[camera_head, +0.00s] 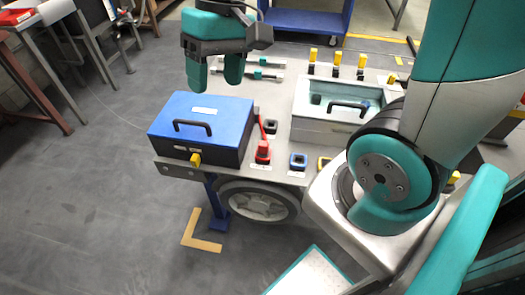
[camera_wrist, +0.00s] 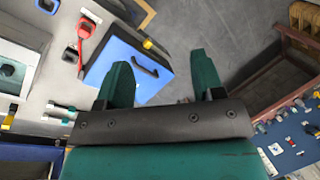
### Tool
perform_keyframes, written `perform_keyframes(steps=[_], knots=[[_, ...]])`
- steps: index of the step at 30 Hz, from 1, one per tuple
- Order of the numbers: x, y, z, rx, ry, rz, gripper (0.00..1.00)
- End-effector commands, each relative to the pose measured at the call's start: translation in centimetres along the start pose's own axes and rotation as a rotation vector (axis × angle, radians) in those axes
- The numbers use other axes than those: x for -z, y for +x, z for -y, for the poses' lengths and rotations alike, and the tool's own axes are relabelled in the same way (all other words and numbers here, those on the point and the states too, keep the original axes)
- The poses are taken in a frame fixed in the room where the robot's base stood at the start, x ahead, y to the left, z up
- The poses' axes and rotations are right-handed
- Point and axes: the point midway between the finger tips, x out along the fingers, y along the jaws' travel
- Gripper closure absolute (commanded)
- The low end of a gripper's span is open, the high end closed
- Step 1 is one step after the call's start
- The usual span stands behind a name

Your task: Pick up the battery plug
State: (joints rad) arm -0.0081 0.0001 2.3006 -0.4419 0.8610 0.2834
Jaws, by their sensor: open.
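A red plug-like piece (camera_head: 262,152) with a red lead stands on the grey deck, right of the blue-lidded box; it looks like the battery plug. It also shows in the wrist view (camera_wrist: 86,27), at the upper left. My gripper (camera_head: 215,76) is open and empty, above and behind the blue-lidded box in the head view. In the wrist view its two fingers (camera_wrist: 160,72) are apart, with the box beyond the left finger. The gripper is clear of the red piece. Nothing covers the red piece in either view.
The blue-lidded box (camera_head: 232,109) has a black handle and a yellow latch. A blue socket (camera_head: 298,161) and a black one (camera_head: 270,127) flank the red piece. Several yellow-topped posts (camera_head: 336,63) line the back.

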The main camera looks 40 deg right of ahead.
Motion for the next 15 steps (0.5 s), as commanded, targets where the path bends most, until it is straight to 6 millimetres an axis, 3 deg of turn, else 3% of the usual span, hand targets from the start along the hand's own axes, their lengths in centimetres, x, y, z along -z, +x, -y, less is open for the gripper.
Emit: perform_keyframes(steps=[1,3,7,9,11,15], knots=[[2.7,2.9,-4.2,-0.009,0.169,0.027,0.38],[5.2,4.6,-9.0,-0.021,0.382,0.061,0.38],[7.9,7.5,-17.1,-0.034,0.712,0.118,0.38],[8.5,8.6,-20.3,-0.038,0.837,0.141,0.38],[8.7,9.2,-22.2,-0.041,0.913,0.156,0.38],[8.8,10.6,-24.1,-0.044,0.994,0.175,0.38]])
